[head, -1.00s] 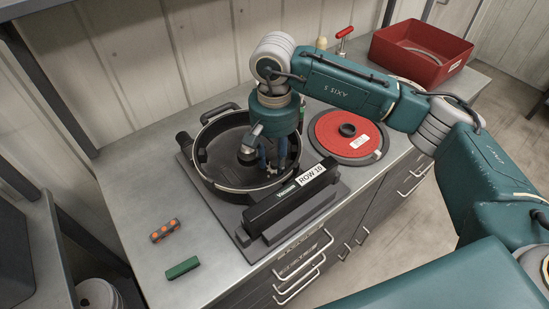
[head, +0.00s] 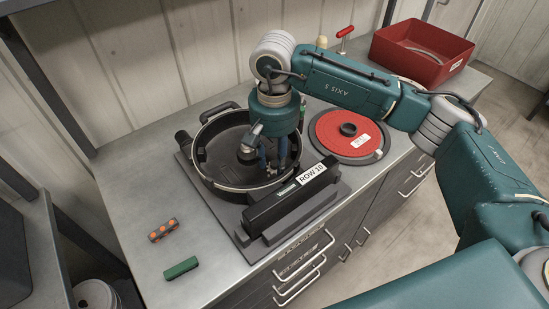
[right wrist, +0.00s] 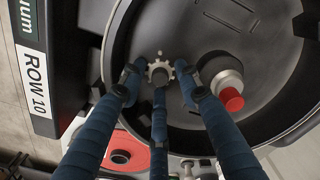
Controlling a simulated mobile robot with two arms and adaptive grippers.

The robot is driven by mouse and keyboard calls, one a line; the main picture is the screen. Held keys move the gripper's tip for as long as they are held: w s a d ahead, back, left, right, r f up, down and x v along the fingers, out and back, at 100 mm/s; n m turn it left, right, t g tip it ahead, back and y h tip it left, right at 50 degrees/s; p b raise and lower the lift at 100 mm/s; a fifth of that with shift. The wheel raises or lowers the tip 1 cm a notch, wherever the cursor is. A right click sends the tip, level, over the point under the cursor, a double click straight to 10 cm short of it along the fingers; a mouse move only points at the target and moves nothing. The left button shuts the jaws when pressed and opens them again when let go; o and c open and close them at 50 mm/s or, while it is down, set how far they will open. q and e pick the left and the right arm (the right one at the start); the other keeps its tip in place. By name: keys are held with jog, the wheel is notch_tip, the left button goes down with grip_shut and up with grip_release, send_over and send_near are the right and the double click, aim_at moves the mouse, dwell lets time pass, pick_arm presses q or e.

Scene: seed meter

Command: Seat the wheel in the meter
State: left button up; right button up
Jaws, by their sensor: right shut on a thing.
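The meter (head: 207,178) is a round, open black housing on a grey base on the counter. My right gripper (head: 277,168) reaches down into it from above, right of the central hub (head: 247,153). In the right wrist view its three blue fingers are shut on a small grey toothed wheel (right wrist: 160,66). The wheel is over the housing floor, beside a hub with a red tip (right wrist: 231,99). I cannot tell whether the wheel touches the floor. In the head view the fingers hide the wheel. My left gripper is not in view.
A red disc (head: 330,130) on a dark round plate lies right of the meter. A "ROW 10" bar (head: 285,197) stands along its front. A red bin (head: 425,75) stands back right.

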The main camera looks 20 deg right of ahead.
jog(key=shift+b, duration=0.45)
dwell(0.5)
jog(key=o, duration=1)
jog(key=shift+c, duration=0.2)
jog(key=shift+c, duration=0.3)
notch_tip(320, 180, up, 10)
jog(key=p, duration=0.4)
jog(key=shift+f, duration=0.25)
